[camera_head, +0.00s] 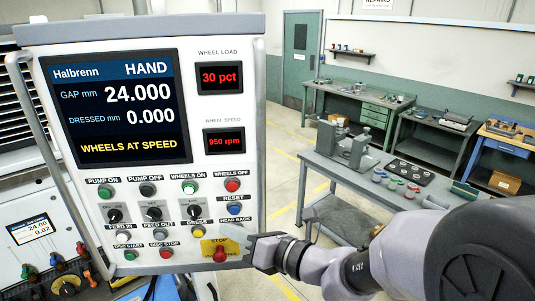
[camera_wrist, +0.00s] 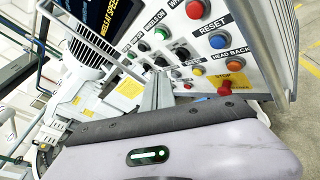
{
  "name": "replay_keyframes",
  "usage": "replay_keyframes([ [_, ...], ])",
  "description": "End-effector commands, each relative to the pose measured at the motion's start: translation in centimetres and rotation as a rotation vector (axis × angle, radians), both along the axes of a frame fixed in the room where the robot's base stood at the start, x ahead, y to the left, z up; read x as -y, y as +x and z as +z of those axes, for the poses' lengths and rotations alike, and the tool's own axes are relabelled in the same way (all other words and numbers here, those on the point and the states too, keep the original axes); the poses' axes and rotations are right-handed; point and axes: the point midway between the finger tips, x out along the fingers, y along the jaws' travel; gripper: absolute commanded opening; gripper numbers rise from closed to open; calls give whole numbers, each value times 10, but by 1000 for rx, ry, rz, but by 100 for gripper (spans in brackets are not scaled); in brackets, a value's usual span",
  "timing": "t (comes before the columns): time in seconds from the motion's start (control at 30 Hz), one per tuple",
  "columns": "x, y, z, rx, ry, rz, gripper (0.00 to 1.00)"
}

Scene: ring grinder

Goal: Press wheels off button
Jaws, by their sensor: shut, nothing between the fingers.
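The red wheels off button (camera_head: 233,185) is at the right end of the top button row on the control panel, under its label. It shows at the top of the wrist view (camera_wrist: 195,9), clear of my gripper. My gripper (camera_head: 251,239) is at the panel's lower right edge, below and right of that button. In the wrist view its fingers (camera_wrist: 158,90) are shut and empty, pointing towards the lower part of the panel. The screen (camera_head: 118,108) reads HAND and WHEELS AT SPEED; the wheel speed display (camera_head: 224,141) reads 950 rpm.
The blue reset button (camera_head: 235,209) is just below wheels off, and the green wheels on button (camera_head: 190,187) is to its left. The red stop button (camera_head: 220,254) is close to my gripper. A grey workbench (camera_head: 345,172) stands to the right.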

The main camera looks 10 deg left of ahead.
Motion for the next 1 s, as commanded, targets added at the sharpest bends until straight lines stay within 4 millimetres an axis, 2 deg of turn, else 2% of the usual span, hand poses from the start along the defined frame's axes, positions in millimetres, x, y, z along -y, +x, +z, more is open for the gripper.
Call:
replay_keyframes([
  [0.03,0,4,8,-20,14,-14,0],
  [0.1,0,7,9,-37,30,-32,0],
  [0.57,-1,14,8,-46,37,-40,0],
  [1.0,-19,73,9,-44,36,-39,0],
])
